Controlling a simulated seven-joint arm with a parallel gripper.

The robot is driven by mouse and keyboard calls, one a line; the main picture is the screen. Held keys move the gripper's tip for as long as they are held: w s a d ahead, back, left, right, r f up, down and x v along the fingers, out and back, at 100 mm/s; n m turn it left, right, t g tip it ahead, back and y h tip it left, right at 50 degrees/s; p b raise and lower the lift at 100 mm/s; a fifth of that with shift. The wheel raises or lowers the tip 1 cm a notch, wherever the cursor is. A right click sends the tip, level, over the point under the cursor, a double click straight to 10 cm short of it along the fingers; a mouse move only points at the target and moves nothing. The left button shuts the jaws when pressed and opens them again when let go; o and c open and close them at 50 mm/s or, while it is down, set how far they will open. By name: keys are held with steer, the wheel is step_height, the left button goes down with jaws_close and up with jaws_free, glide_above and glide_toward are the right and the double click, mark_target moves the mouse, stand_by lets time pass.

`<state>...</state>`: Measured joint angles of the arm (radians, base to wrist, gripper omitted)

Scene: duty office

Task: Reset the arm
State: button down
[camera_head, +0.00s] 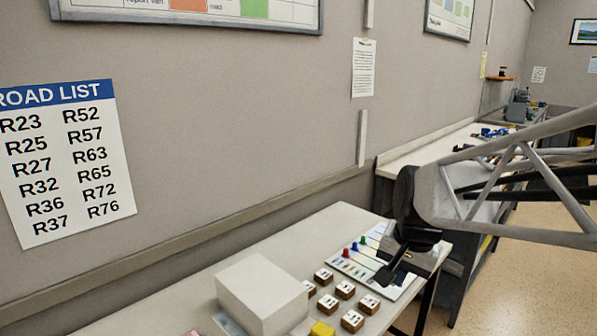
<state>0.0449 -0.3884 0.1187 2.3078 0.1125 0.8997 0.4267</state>
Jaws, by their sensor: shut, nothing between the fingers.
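My arm (500,190) reaches in from the right side of the head view, with a grey lattice link and a dark wrist. My gripper (386,279) is dark, points down and to the left, and is shut and empty. It hangs over the white panel (392,292) at the right end of the near table. Part of that panel is hidden behind the gripper and wrist. From this one view I cannot tell how far the fingertips are above it.
Red, green and blue pegs (361,245) stand on the panel. Several brown blocks with white labelled tops (345,289), a yellow block (322,330) and a large white box (262,293) are on the near table (340,217). A wall rises behind. A second bench (425,152) stands farther back.

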steer(key=s+f+n, duration=0.1)
steer(key=s+n, duration=0.2)
steer(key=s, duration=0.4)
steer(key=s+f+n+h, duration=0.1)
steer(key=s+n, duration=0.1)
steer(key=s, duration=0.6)
steer(key=shift+f+n, duration=0.3)
steer(key=shift+n, duration=0.1)
